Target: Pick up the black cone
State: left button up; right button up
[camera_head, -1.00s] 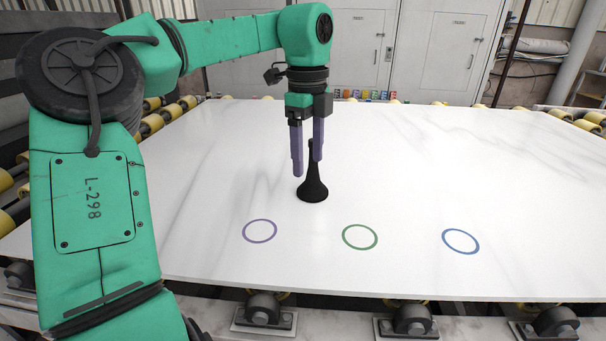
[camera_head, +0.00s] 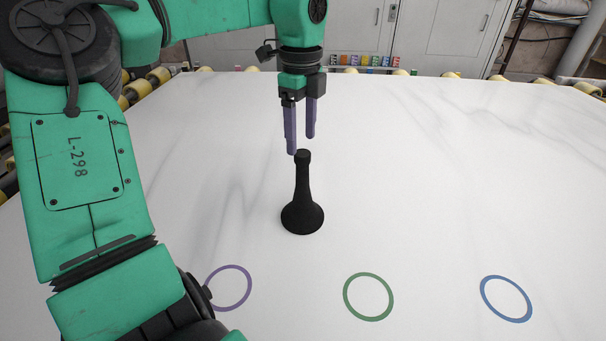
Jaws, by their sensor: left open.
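The black cone (camera_head: 302,208) stands upright on the white stone slab (camera_head: 440,190), with a wide round base and a narrow neck. My left gripper (camera_head: 301,146) points down with its two purple fingers apart and empty. In the picture its fingertips are at about the height of the cone's top, just above and behind it. I cannot tell the exact depth gap. My right gripper is not in view.
A purple ring (camera_head: 230,288), a green ring (camera_head: 368,297) and a blue ring (camera_head: 506,299) are marked on the slab in front of the cone. Small coloured blocks (camera_head: 365,61) line up beyond the far edge. The slab around the cone is clear.

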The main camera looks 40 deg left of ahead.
aim_at(301, 153)
pick_arm(q)
notch_tip(301, 153, down, 4)
jog(key=shift+f, duration=0.1)
notch_tip(301, 153, down, 5)
jog(key=shift+w+f+p, duration=0.1)
jog(key=shift+f+p, duration=0.05)
jog(key=shift+p, duration=0.4)
jog(key=shift+f, duration=0.4)
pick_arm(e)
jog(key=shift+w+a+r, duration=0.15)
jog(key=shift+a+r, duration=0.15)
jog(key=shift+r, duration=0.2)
pick_arm(q)
jog(key=c, duration=1)
grip_shut()
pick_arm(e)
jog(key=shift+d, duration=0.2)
pick_arm(q)
jog(key=shift+w+r, duration=0.1)
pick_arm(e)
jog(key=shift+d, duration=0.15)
